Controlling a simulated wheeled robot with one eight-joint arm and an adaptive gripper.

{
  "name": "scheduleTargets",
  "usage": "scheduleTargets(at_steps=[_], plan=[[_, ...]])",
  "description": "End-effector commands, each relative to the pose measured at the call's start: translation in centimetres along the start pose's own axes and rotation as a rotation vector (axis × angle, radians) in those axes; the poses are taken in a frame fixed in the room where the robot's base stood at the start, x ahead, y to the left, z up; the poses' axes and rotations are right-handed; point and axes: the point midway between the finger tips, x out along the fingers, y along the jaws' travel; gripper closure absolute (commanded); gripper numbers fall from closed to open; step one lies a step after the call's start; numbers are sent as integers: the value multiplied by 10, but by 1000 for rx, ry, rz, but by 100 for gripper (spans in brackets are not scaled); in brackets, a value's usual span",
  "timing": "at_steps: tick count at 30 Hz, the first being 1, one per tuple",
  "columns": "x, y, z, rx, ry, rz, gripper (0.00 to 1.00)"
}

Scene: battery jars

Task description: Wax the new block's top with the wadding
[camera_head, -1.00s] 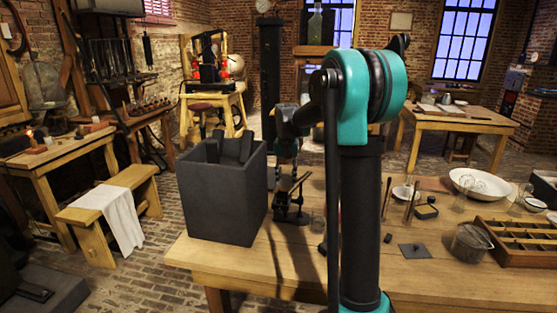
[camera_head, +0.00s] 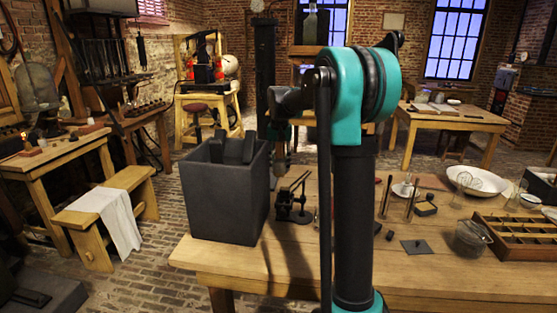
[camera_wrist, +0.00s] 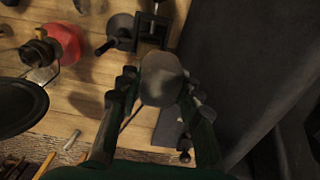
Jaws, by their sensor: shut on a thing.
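My gripper (camera_wrist: 160,78) is shut on a rounded grey-brown pad (camera_wrist: 163,90) in the wrist view; it looks like the wadding. The gripper is above the table beside the large grey box. In the head view it is small and partly hidden, so the pad is unclear there. A flat dark grey piece (camera_wrist: 167,126) lies on the table below the fingers. Dark blocks (camera_head: 233,149) stick out of the open grey box (camera_head: 227,200). I cannot tell which block is the new one.
A small black clamp-like stand (camera_head: 291,203) is on the table (camera_head: 270,262) right of the box; it also shows in the wrist view (camera_wrist: 150,28). A red part (camera_wrist: 66,42) and dark disc (camera_wrist: 20,105) lie left there. A divided wooden tray (camera_head: 515,236) is far right.

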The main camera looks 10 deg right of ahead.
Motion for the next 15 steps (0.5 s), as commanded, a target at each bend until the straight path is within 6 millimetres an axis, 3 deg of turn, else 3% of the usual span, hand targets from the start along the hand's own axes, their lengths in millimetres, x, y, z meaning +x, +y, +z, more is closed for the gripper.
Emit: scheduleTargets(at_steps=[7,15], plan=[[-20,2,-2,0,0,0,92],[-24,3,-2,0,0,0,92]])
